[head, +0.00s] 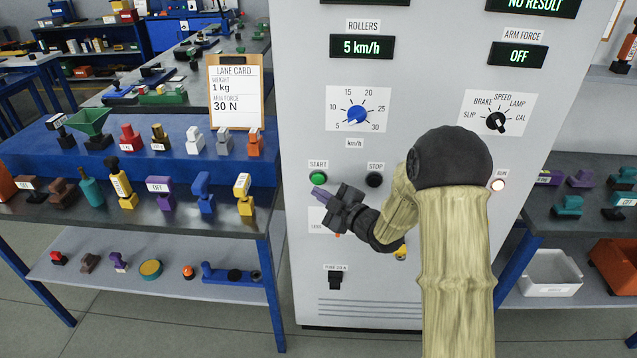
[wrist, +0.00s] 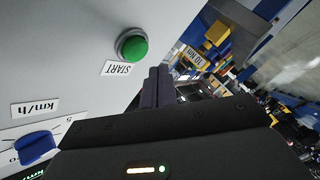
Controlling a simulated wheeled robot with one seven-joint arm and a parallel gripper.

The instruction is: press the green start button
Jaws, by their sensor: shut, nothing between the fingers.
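The green start button (head: 318,178) sits on the grey cabinet front, under a START label. In the wrist view the green button (wrist: 132,46) shows large, domed, in a dark ring, with its label upside down. My gripper (head: 319,194) is shut and empty, its purple fingertips just below the button in the head view. In the wrist view the shut fingers (wrist: 158,84) lie below and to the right of the button, with a visible gap. I see no contact with the button.
A black STOP button (head: 374,180) is right of START. Above are the blue speed knob (head: 357,114), a black selector (head: 496,121) and the rollers display (head: 361,47) reading 5 km/h. A lit RUN lamp (head: 498,185) is at right. A cluttered bench (head: 150,215) stands close on the left.

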